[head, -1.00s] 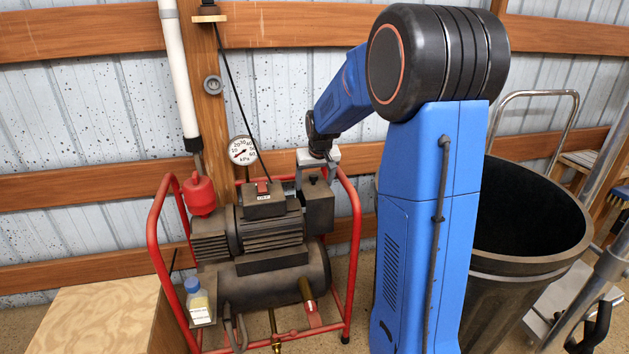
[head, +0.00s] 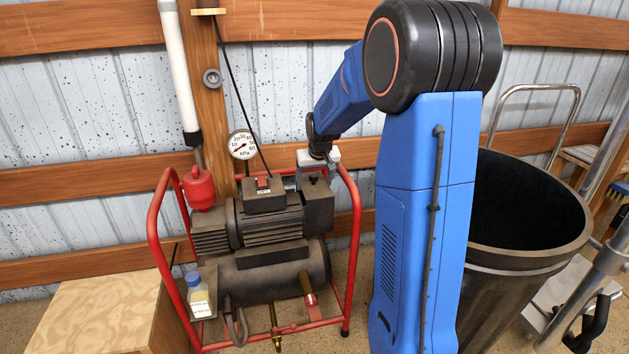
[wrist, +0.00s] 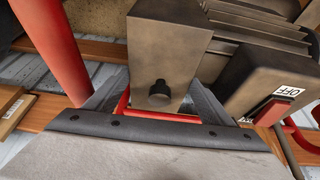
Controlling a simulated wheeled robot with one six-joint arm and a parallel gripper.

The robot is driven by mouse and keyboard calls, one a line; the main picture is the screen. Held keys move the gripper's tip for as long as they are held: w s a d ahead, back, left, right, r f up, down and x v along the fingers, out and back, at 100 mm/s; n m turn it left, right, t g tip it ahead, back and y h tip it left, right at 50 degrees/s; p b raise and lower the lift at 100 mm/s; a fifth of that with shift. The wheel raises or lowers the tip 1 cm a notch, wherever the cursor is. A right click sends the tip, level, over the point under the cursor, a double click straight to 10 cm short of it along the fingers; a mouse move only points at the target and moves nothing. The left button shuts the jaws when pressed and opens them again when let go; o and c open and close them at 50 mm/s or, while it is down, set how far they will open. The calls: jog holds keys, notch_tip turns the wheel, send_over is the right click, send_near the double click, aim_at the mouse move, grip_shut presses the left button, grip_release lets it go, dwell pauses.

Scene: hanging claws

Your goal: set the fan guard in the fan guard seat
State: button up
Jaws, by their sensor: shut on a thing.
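The fan guard looks to be the dark brown box (head: 318,207) with a small black knob at the right end of the compressor's motor. It also shows in the wrist view (wrist: 172,45), between my two grey fingers. My gripper (head: 314,180) reaches down from above and is shut on it; the gripper also shows in the wrist view (wrist: 155,100). The guard hangs upright close beside the ribbed motor (head: 272,225). The fan guard seat is not clearly visible. I cannot tell whether the guard touches it.
The compressor's red tube frame (head: 354,225) surrounds the work area. The switch box (head: 264,197) stands close left of the guard, with a pressure gauge (head: 241,144) behind. A wooden box (head: 95,310) is at lower left. A large dark bin (head: 535,225) stands right.

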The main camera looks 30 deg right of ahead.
jog(key=shift+f, duration=0.45)
jog(key=o, duration=1.7)
jog(key=shift+r, duration=0.1)
jog(key=v, duration=1.7)
jog(key=shift+s+a+r, duration=0.1)
jog(key=shift+s, duration=0.05)
jog(key=s+a+n, duration=0.1)
jog(key=s+a, duration=0.5)
jog(key=s, duration=0.2)
jog(key=s+a+n, duration=0.1)
jog(key=s+a, duration=0.4)
jog(key=s, duration=0.4)
jog(key=shift+n+t+y, duration=0.3)
jog(key=shift+n+y, duration=0.3)
jog(key=s+a+f, duration=0.2)
jog(key=s, duration=0.3)
jog(key=s+a+f, duration=0.1)
jog(key=s+f, duration=0.2)
jog(key=s, duration=0.3)
jog(key=s+a+f, duration=0.2)
jog(key=s+f, duration=0.1)
jog(key=s, duration=0.2)
jog(key=shift+s+a, duration=0.15)
jog(key=shift+a, duration=0.15)
